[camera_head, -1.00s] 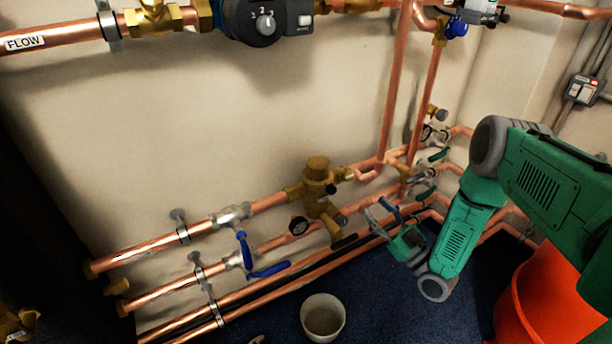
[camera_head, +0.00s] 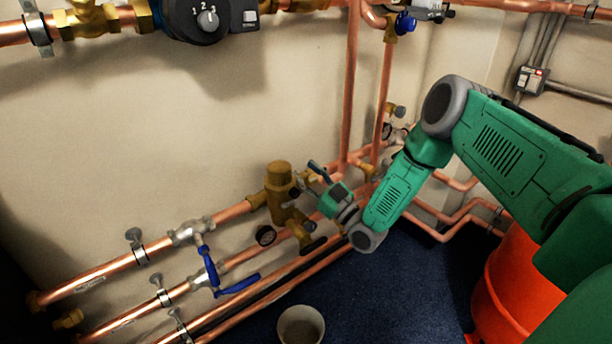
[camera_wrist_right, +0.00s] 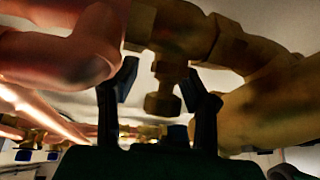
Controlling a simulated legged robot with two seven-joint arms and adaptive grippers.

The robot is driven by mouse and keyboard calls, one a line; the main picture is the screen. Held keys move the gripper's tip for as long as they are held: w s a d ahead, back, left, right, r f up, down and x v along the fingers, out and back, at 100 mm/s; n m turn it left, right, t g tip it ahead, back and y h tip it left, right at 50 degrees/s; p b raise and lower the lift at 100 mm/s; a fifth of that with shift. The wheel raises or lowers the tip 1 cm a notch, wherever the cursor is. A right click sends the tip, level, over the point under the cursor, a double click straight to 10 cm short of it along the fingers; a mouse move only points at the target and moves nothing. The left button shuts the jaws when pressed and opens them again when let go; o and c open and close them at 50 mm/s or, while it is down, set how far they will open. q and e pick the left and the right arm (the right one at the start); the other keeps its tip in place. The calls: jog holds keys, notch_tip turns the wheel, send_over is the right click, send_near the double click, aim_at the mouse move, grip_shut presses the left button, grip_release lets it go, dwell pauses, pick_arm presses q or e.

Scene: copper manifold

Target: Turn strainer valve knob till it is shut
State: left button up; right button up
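A brass valve assembly (camera_head: 279,190) with a tall round cap sits on the lower pipes in the head view. My right gripper (camera_head: 308,180) is just right of it, its fingers reaching towards the brass body. In the right wrist view my right gripper (camera_wrist_right: 158,82) has its two dark fingers spread apart. A small brass knob (camera_wrist_right: 162,103) hangs under the brass pipework and appears between the fingers, with gaps visible on both sides. Whether it is fully within their reach in depth I cannot tell. In the head view the gripper and arm hide this knob. My left gripper is not in view.
Copper pipes (camera_head: 232,262) run along the wall close beneath the gripper. A grey bucket (camera_head: 301,326) and an orange bin (camera_head: 503,290) stand on the blue floor.

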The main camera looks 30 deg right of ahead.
jog(key=shift+a+r, duration=0.1)
jog(key=shift+a, duration=0.1)
jog(key=shift+a, duration=0.1)
grip_shut()
jog(key=shift+f, duration=0.2)
